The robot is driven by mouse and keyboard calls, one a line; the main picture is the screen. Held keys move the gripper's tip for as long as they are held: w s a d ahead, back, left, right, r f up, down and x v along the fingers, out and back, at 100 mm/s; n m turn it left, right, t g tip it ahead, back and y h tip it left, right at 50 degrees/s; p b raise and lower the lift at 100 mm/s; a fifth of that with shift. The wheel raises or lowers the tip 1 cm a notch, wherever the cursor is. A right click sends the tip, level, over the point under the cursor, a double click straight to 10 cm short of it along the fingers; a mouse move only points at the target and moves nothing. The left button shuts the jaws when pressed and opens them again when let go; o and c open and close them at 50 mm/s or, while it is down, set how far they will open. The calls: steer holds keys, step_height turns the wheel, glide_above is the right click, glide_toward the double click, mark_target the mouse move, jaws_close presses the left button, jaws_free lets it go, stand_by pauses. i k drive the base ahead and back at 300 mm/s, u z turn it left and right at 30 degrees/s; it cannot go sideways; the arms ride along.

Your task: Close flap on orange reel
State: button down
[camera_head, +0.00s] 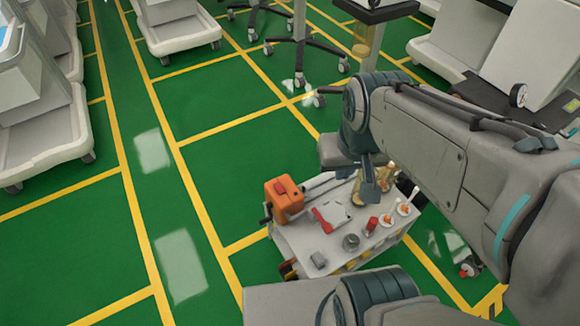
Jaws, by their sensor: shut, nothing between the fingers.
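The orange reel (286,201) sits at the back left corner of a small grey cart, a boxy orange body with a red patch on top. Its flap cannot be told apart at this size. My gripper (371,195) points down over the back right part of the cart top, to the right of the reel and apart from it. Its fingers look together, with nothing held. My arm hides part of the cart's right side.
The cart top (336,249) carries a white-and-red device (331,214), a red-capped item (372,225), a dark round knob (351,242) and amber bottles (358,194). Green floor with yellow lines lies open to the left. White carts (45,120) stand farther off.

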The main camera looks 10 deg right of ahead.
mark_target(302, 190)
steer(key=k, duration=1)
steer(key=u, duration=1.2)
steer(key=i, duration=0.65)
steer(key=z, duration=1.15)
steer(key=i, duration=0.5)
steer(key=z, duration=0.05)
